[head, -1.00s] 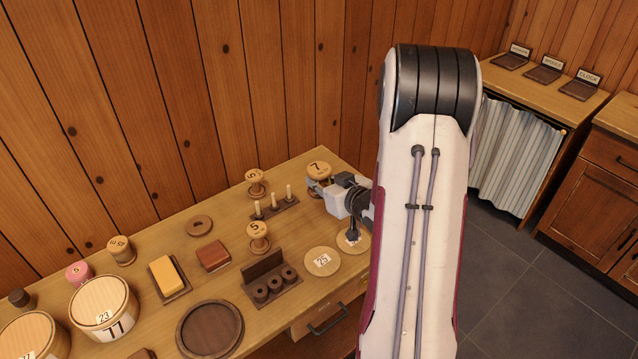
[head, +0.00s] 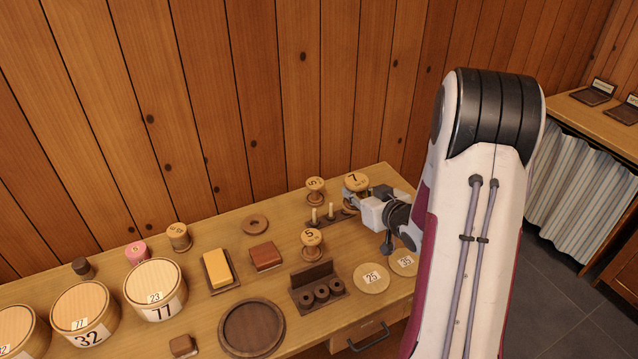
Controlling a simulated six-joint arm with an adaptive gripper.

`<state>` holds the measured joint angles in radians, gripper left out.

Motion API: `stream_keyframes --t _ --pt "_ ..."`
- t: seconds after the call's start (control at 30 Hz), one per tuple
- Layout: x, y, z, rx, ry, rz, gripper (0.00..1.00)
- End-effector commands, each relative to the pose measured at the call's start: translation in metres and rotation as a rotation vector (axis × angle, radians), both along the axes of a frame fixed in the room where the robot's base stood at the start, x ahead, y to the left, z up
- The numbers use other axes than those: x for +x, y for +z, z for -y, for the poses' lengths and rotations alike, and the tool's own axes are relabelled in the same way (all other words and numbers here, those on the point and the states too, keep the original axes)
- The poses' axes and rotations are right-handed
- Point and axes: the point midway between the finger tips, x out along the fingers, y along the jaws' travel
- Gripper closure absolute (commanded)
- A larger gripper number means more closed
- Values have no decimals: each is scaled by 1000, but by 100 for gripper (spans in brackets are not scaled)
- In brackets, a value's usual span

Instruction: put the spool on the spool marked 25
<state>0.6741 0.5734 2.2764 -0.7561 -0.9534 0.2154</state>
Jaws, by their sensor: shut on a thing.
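My gripper (head: 350,205) is at the back right of the table, shut on a pale wooden spool marked 7 (head: 356,181). The fingers are around its lower part and partly hide it. Whether its base is clear of the table is hard to tell. The label 25 is on a flat, pale round piece (head: 371,283) near the front right edge, in front of and below my gripper. Its top is bare. A similar round piece marked 35 (head: 404,266) lies to its right, partly hidden by my arm.
Spools marked 5 stand at the back (head: 316,187) and in the middle (head: 311,239). A peg rack (head: 322,224) is left of my gripper, partly hidden. A dark holder (head: 318,293) with rings stands left of the 25 piece. Tubs, blocks and a round tray (head: 252,327) fill the left.

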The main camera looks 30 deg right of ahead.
Motion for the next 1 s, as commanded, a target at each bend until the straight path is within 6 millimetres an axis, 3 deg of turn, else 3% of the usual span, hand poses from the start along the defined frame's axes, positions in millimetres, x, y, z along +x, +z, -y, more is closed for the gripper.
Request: stream_keyframes --t 0.2,0.63,0.8,1.0 --pt "47 18 -28 -3 40 5 100" --pt "143 63 -61 0 -21 5 100" --pt "163 76 -52 1 -93 4 100" --pt "167 77 -37 1 -153 1 100"
